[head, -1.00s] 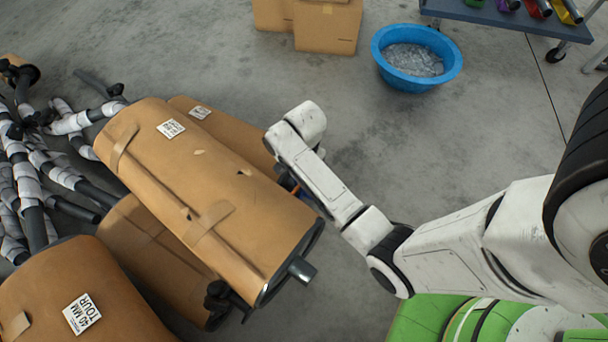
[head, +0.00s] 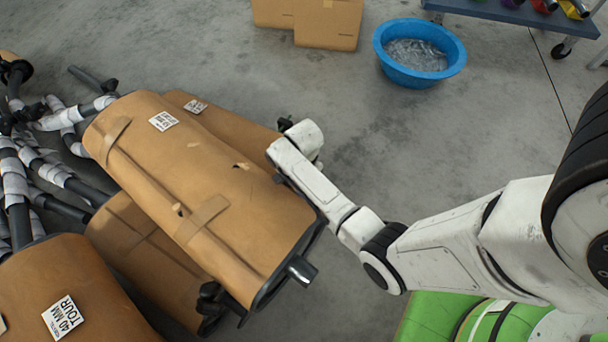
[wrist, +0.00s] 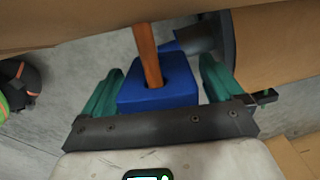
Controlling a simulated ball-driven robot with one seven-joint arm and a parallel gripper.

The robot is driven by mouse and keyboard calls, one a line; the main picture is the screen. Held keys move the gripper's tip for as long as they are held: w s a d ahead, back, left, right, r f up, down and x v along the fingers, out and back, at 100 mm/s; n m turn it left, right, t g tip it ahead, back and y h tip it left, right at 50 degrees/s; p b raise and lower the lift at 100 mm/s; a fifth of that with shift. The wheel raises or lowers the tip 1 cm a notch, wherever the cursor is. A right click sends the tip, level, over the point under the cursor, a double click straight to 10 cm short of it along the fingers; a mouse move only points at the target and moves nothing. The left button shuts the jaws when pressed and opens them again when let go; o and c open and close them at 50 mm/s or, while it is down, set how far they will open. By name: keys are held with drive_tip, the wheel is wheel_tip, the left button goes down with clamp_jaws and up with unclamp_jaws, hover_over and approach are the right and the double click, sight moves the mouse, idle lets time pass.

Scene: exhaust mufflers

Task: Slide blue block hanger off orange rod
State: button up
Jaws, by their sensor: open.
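In the wrist view a blue block hanger (wrist: 158,92) sits between the two green fingers of my gripper (wrist: 160,88). The fingers are open, one on each side of the block, with a narrow gap at the right finger; I cannot tell whether the left finger touches it. An orange rod (wrist: 147,55) runs down into the block's hole from a cardboard-wrapped muffler above, so the block is on the rod. In the head view my gripper, the block and the rod are hidden behind the wrapped muffler (head: 190,195) and my arm.
More wrapped mufflers (head: 75,295) and taped pipes (head: 40,165) crowd the left. A blue tub (head: 420,55) and cardboard boxes (head: 328,22) stand farther back. The concrete floor between is clear.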

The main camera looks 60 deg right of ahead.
drive_tip(key=shift+f, duration=0.1)
drive_tip(key=shift+c, duration=0.2)
drive_tip(key=c, duration=1)
drive_tip(key=shift+r+p, duration=0.2)
drive_tip(key=shift+p, duration=0.3)
drive_tip(key=shift+d, duration=0.15)
drive_tip(key=shift+s+d+b, duration=0.15)
drive_tip(key=shift+s+d, duration=0.05)
drive_tip(key=shift+d, duration=1.25)
drive_tip(key=shift+s+d+b, duration=0.2)
drive_tip(key=shift+d, duration=1.2)
drive_tip(key=shift+s+d+b, duration=0.15)
drive_tip(key=shift+s+d, duration=0.05)
drive_tip(key=shift+d, duration=1.25)
drive_tip(key=shift+r, duration=0.1)
